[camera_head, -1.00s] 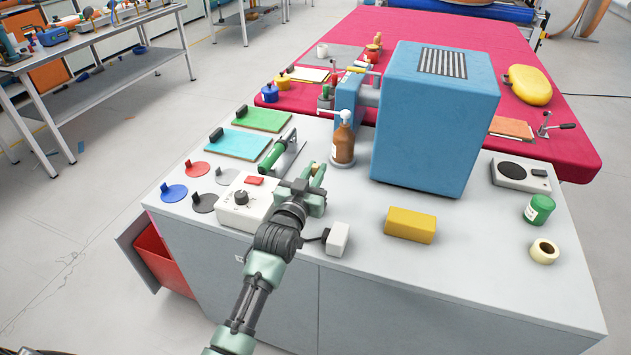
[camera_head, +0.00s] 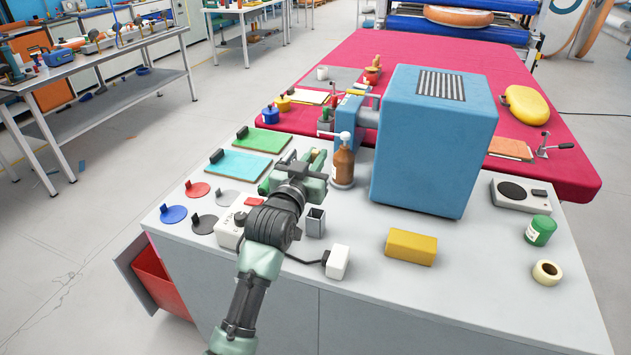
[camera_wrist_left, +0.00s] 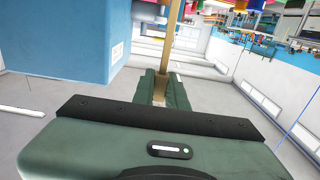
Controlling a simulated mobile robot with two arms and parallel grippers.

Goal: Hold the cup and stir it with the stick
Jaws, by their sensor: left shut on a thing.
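My left gripper (camera_head: 312,168) is over the grey worktop, left of the brown bottle. In the left wrist view its fingers (camera_wrist_left: 162,88) are shut on a thin wooden stick (camera_wrist_left: 172,42), which runs upward in that picture. The stick cannot be made out in the head view. A small white cup (camera_head: 322,73) stands apart, far back on the red table. A small grey square open-topped container (camera_head: 316,222) stands on the worktop just below the gripper in the head view. My right gripper does not show.
A brown bottle with a white top (camera_head: 343,166) and a large blue machine (camera_head: 435,150) stand close right of the gripper. A white control box (camera_head: 228,232) is partly hidden by my arm. A yellow block (camera_head: 411,247) lies further right.

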